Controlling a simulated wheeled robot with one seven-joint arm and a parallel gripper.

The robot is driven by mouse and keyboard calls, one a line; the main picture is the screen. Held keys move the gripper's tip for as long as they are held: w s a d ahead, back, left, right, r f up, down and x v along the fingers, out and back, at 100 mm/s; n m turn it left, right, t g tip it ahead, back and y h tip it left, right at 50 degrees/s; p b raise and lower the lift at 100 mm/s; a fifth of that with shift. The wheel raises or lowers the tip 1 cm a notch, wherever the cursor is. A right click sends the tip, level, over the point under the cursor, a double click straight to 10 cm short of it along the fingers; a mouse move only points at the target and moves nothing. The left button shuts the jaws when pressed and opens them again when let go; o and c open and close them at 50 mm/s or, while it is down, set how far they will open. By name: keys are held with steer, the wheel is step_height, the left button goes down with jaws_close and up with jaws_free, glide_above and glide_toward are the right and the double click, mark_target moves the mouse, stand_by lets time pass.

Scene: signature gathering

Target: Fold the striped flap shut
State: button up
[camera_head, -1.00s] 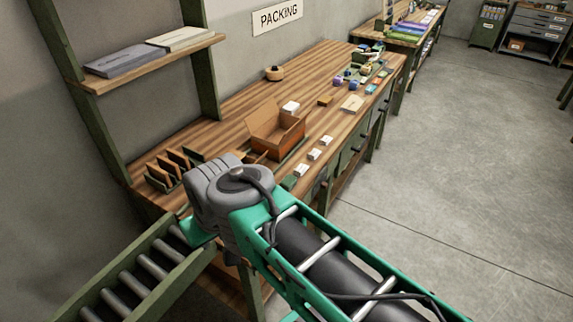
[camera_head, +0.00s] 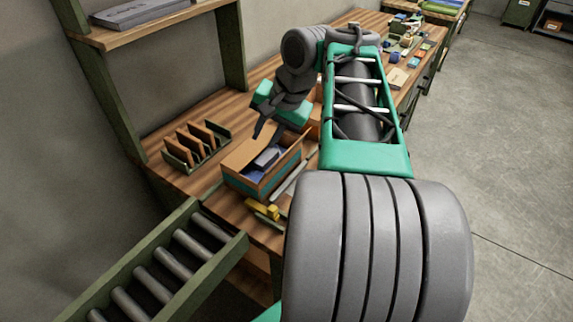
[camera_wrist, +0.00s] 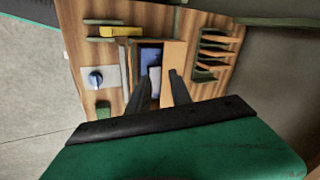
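An open cardboard box (camera_head: 268,182) with a teal band along its side stands on the workbench. Blue and grey items lie inside it. A raised flap (camera_head: 240,153) stands out on the box's left side; I cannot make out stripes on it. In the wrist view the box's blue interior (camera_wrist: 150,54) shows ahead of the fingers, with a tan flap (camera_wrist: 173,62) on its right. My gripper (camera_head: 264,130) is above the box near that flap. In the wrist view its two fingers (camera_wrist: 160,88) are apart with nothing clearly held; contact with the flap cannot be told.
A rack with upright brown dividers (camera_head: 196,146) stands left of the box. A yellow tool (camera_head: 262,209) lies at the bench's near edge. A roller conveyor (camera_head: 150,268) is at lower left. More small items (camera_head: 408,45) lie farther along the bench. My arm hides part of the bench.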

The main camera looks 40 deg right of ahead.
mark_target(289, 150)
steer(key=s+d+f+m+b, duration=0.2)
steer(key=s+d+m, duration=0.1)
steer(key=d, duration=0.5)
steer(key=b+x, duration=0.2)
steer(key=x, duration=0.5)
steer(key=shift+w+a, duration=0.2)
steer(key=shift+a, duration=0.05)
steer(key=shift+c, duration=0.2)
jaws_close()
stand_by(0.3)
